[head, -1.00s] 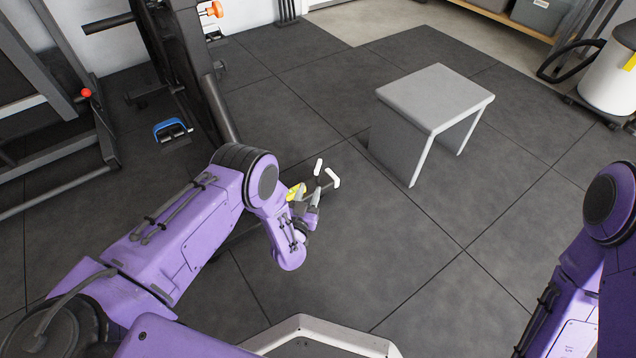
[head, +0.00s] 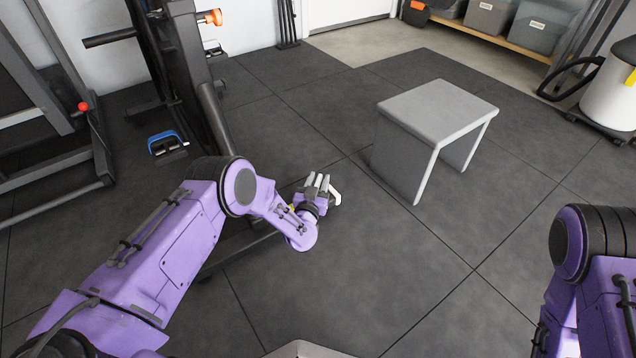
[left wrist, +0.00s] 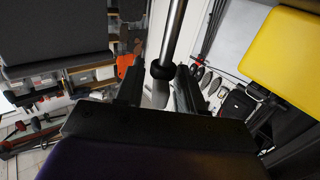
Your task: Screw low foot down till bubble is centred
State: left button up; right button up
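I cannot make out a low foot or a bubble in either view. My left gripper (head: 325,190) is low over the dark floor, left of the grey bench (head: 438,108) and apart from it. The bench stands upright on panel-like legs; its feet are too small to judge. In the left wrist view my left gripper's two dark fingers (left wrist: 158,92) stand apart with a gap between them. A metal rod with a black collar (left wrist: 163,70) shows at that gap; I cannot tell whether the fingers touch it. My right gripper is out of view; only the right arm shows.
A dark gym frame (head: 185,75) stands at left, behind my left arm. A blue handle (head: 167,143) is near its base. A white canister (head: 610,92) stands at the right. A yellow panel (left wrist: 290,55) fills the wrist view's upper right. Floor before the bench is clear.

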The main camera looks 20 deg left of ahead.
pick_arm(q)
grip_shut()
jog(key=shift+m+h, duration=0.9)
jog(key=shift+h, duration=0.3)
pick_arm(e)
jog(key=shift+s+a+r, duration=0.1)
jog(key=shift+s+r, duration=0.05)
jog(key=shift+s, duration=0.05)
pick_arm(q)
jog(key=m+h, duration=0.1)
jog(key=h, duration=0.1)
jog(key=shift+g+h, duration=0.3)
jog(key=shift+o, duration=0.9)
grip_release()
jog(key=p+v, duration=0.6)
jog(key=v, duration=0.4)
jog(key=shift+s, duration=0.25)
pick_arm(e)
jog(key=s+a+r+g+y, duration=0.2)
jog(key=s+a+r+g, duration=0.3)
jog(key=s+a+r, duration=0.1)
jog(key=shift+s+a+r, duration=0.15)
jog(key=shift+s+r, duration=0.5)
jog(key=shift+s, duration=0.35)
